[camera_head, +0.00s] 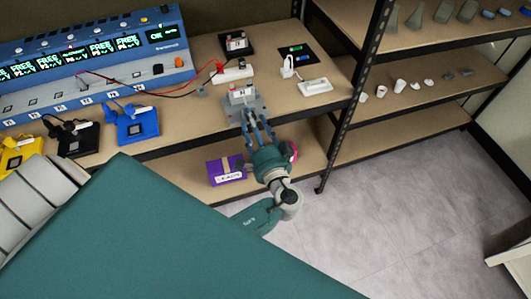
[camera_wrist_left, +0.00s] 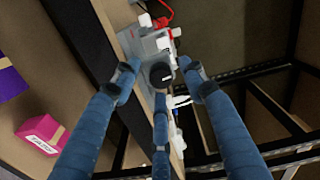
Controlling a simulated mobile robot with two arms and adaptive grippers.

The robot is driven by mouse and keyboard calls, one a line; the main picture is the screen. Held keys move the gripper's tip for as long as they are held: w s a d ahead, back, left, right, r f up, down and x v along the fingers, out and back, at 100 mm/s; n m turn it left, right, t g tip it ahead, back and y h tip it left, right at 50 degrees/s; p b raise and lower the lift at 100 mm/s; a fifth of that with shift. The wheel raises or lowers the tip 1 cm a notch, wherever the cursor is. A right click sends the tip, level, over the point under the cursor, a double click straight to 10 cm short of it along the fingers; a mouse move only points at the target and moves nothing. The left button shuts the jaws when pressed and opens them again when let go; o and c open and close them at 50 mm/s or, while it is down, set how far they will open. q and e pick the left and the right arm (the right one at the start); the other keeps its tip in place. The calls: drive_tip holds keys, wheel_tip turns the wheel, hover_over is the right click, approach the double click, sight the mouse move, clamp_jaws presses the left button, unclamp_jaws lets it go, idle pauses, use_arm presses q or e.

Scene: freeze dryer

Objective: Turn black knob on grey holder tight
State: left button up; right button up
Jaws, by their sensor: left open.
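The grey holder (camera_head: 256,104) sits at the front edge of the bench, with a white piece (camera_head: 241,94) on it. In the left wrist view the holder (camera_wrist_left: 150,44) lies beyond my fingertips. The black knob (camera_wrist_left: 160,74) shows in the middle of that view, round and dark; my gripper hides it in the head view. My left gripper (camera_head: 256,131) is open and close to the front of the holder. Its blue fingers (camera_wrist_left: 159,80) are spread on both sides of the knob, with a third finger below. I cannot tell whether any finger touches it. My right gripper is out of view.
A blue power unit (camera_head: 90,65) stands at the back left, with red and black leads. Blue (camera_head: 137,127) and black (camera_head: 80,140) holders stand on the bench at left. A purple box (camera_head: 226,171) is on the shelf below. Open floor (camera_head: 390,210) lies at right.

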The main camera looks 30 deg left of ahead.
use_arm(q)
drive_tip(key=s+d+n+b, duration=0.1)
drive_tip(key=s+d+n, duration=0.6)
drive_tip(key=n, duration=0.8)
drive_tip(key=shift+d, duration=0.6)
drive_tip(key=shift+w, duration=0.1)
